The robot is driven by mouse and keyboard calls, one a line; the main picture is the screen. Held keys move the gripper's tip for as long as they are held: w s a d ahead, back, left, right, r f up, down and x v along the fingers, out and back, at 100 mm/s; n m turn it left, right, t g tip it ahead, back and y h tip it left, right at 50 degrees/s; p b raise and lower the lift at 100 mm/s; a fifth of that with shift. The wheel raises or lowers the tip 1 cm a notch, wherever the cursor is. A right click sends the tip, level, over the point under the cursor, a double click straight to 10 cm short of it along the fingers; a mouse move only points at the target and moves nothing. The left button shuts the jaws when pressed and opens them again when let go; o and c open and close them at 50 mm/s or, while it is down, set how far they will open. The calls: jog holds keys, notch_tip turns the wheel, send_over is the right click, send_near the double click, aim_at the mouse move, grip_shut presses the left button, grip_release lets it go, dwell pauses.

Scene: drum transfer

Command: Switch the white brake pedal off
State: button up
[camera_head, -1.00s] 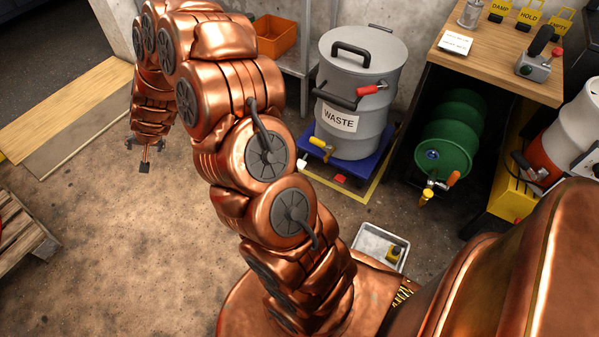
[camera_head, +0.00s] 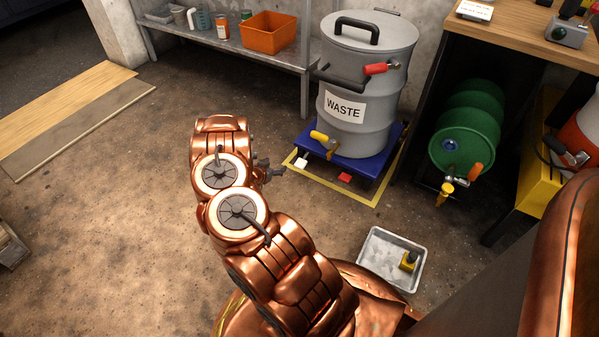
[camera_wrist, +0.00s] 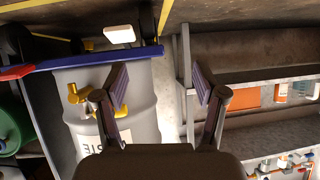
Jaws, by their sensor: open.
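The white brake pedal (camera_head: 302,162) sticks out at the front left of the blue dolly (camera_head: 381,160) under the grey WASTE drum (camera_head: 367,70). In the wrist view, which is upside down, the white pedal (camera_wrist: 119,34) shows near the top, with the blue dolly edge (camera_wrist: 80,58) beside it. My gripper (camera_head: 272,170) is just left of the pedal, apart from it, and partly hidden by my arm. In the wrist view my gripper (camera_wrist: 160,82) is open, with nothing between its fingers. A red pedal (camera_head: 345,177) sits to the right of the white one.
The drum's yellow-handled tap (camera_head: 322,138) is above the white pedal. A yellow floor outline (camera_head: 374,203) surrounds the dolly. A grey tray (camera_head: 377,262) lies in front.

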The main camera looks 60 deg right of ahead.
jog(key=g+h+b, duration=0.1)
jog(key=g+h, duration=0.1)
send_near(301, 163)
jog(key=d, duration=0.1)
jog(key=shift+m+y, duration=0.3)
jog(key=b+x, duration=0.3)
jog(key=x, duration=0.5)
jog(key=shift+b, duration=0.3)
grip_shut()
jog(key=shift+r, duration=0.1)
jog(key=shift+w+a+t, duration=0.1)
jog(key=shift+t, duration=0.3)
